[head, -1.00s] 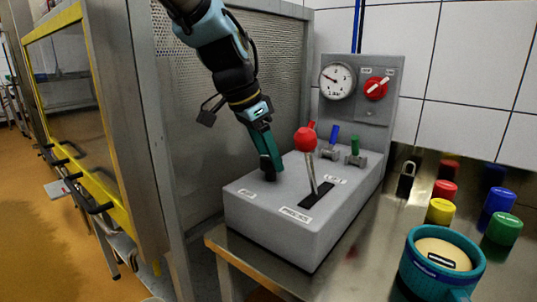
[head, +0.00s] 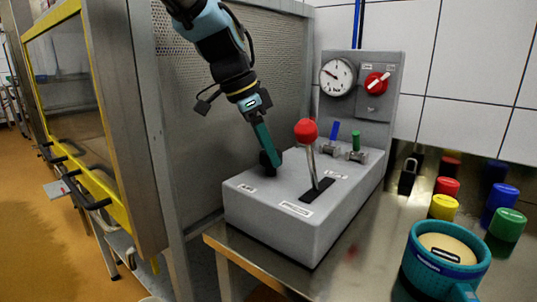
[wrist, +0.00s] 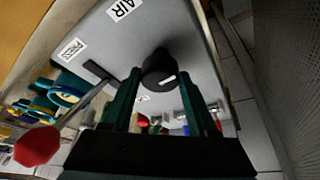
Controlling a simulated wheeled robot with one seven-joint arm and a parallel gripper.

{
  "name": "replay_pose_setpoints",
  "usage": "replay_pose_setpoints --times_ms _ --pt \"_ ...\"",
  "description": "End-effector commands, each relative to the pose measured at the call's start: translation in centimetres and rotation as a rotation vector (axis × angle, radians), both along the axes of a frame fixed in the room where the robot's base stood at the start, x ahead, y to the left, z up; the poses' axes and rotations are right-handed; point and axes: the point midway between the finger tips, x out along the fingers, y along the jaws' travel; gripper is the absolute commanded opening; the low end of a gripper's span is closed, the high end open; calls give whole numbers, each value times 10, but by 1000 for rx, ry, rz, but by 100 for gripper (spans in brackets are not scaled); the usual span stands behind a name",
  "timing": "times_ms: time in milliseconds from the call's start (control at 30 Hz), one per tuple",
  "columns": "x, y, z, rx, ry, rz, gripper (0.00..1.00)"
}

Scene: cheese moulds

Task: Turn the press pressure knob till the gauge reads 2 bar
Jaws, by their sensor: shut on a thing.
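The pressure knob (wrist: 158,68) is black with a white mark and stands on top of the grey press box (head: 280,235). My gripper (head: 268,160) comes down on it at the box's back left. In the wrist view my gripper's two teal fingers (wrist: 160,85) lie on either side of the knob, shut on it. The knob is mostly hidden by the fingers in the head view. The round white gauge (head: 337,77) is on the upright panel behind. Its needle points to the upper left; its numbers are too small to read.
A red-ball lever (head: 306,130) stands right of my gripper, close by. A red rotary switch (head: 376,83) and blue and green valves (head: 354,145) are behind.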

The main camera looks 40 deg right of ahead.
Motion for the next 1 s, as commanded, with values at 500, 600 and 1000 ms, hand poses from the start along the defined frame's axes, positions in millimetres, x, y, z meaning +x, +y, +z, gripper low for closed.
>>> replay_pose_setpoints --times_ms 500,600,1000 --pt "4 -2 1 -1 2 -488 3" --pt "4 -3 2 -1 1 -577 3" --pt "4 -4 2 0 0 -840 3"
